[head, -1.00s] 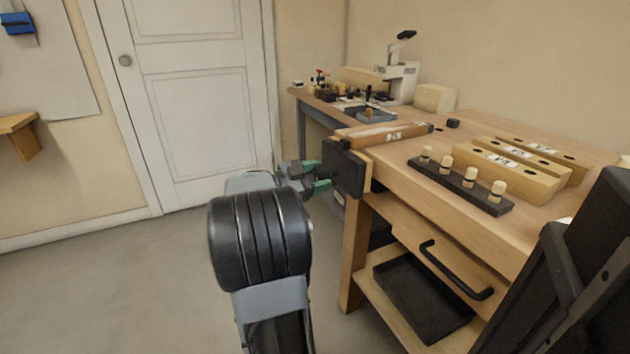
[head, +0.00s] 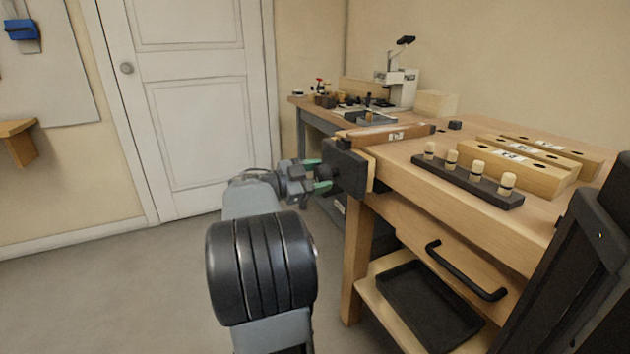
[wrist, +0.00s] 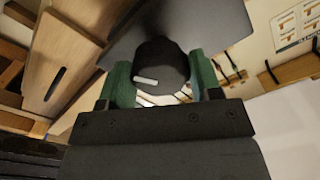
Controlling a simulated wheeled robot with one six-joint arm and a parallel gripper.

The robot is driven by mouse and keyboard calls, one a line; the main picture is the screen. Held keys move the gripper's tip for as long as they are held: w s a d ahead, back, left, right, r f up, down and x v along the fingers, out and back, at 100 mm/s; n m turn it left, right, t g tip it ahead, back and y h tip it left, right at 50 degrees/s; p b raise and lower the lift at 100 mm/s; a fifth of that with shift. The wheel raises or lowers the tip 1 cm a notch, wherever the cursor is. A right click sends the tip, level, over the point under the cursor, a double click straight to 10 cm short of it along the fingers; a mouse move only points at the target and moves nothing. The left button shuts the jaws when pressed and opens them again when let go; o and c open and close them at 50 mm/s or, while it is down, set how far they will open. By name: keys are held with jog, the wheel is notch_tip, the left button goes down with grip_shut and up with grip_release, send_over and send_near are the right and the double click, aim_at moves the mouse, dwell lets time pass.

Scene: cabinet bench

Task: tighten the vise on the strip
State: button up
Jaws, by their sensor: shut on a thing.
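The vise (head: 348,171) is on the left end of the workbench, with a dark square front jaw plate. A brown wooden strip (head: 375,136) with a white label lies along the bench end just behind the plate. I cannot tell whether the jaw presses on it. My gripper (head: 318,175), with green fingers, is at the outer face of the plate. In the wrist view my gripper (wrist: 162,80) is shut on the round dark vise knob (wrist: 160,62), one finger on each side. A short white mark shows on the knob. The strip cannot be made out in the wrist view.
A dark rack with several light pegs (head: 468,181) and pale wooden blocks (head: 520,165) are on the bench top. Below are a drawer handle (head: 465,272) and a black tray (head: 425,305). A side bench (head: 312,104) stands behind. The floor at left is clear.

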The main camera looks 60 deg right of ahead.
jog(key=shift+s+f+m, duration=0.1)
jog(key=shift+f+m, duration=0.05)
jog(key=shift+m, duration=0.55)
jog(key=m, duration=0.4)
jog(key=o, duration=0.8)
jog(key=shift+v, duration=3.5)
